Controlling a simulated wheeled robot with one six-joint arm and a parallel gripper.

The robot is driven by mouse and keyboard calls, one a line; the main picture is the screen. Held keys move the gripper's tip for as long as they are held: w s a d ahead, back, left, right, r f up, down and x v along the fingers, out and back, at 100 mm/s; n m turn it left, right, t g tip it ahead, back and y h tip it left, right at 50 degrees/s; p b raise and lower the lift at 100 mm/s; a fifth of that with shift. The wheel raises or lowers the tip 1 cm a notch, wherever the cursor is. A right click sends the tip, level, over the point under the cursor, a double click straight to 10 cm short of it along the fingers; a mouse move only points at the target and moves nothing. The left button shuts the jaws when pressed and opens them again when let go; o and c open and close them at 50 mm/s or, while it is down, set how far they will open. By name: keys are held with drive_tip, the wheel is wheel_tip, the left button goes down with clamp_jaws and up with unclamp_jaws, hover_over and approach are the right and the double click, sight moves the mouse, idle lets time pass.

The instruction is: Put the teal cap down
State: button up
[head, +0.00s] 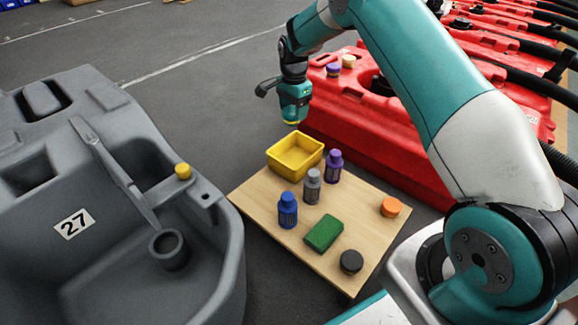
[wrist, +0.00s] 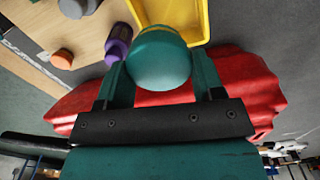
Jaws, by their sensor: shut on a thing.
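The teal cap (wrist: 158,58) is round and fills the space between the two fingers of my gripper (wrist: 160,70) in the wrist view. My gripper is shut on it, one finger on each side. In the head view my gripper (head: 294,108) hangs in the air above and behind the yellow bin (head: 287,163). I cannot make out the cap clearly there. In the wrist view the yellow bin (wrist: 204,20) lies just beyond the cap, and a purple bottle (wrist: 117,47) is to its left.
A wooden board (head: 262,206) carries blue (head: 287,212), grey (head: 312,187) and purple (head: 333,167) bottles, a green block (head: 324,232), an orange cap (head: 390,207) and a black cap (head: 351,262). Red tanks (head: 370,133) stand right. A grey tank (head: 105,275) with a yellow cap (head: 183,171) stands left.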

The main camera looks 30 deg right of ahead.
drive_tip(key=shift+m, duration=0.3)
drive_tip(key=f+b, duration=0.2)
drive_tip(key=f, duration=0.3)
drive_tip(key=f+b, duration=0.3)
drive_tip(key=f, duration=0.2)
drive_tip(key=w+f+b, duration=0.1)
drive_tip(key=f+b, duration=0.2)
drive_tip(key=f, duration=0.2)
drive_tip(key=shift+w+a+f, duration=0.1)
drive_tip(key=shift+f, duration=0.1)
wheel_tip(320, 180, down, 5)
drive_tip(key=b, duration=0.3)
drive_tip(key=shift+f+b, duration=0.1)
drive_tip(key=shift+b, duration=0.25)
drive_tip(key=o, duration=1)
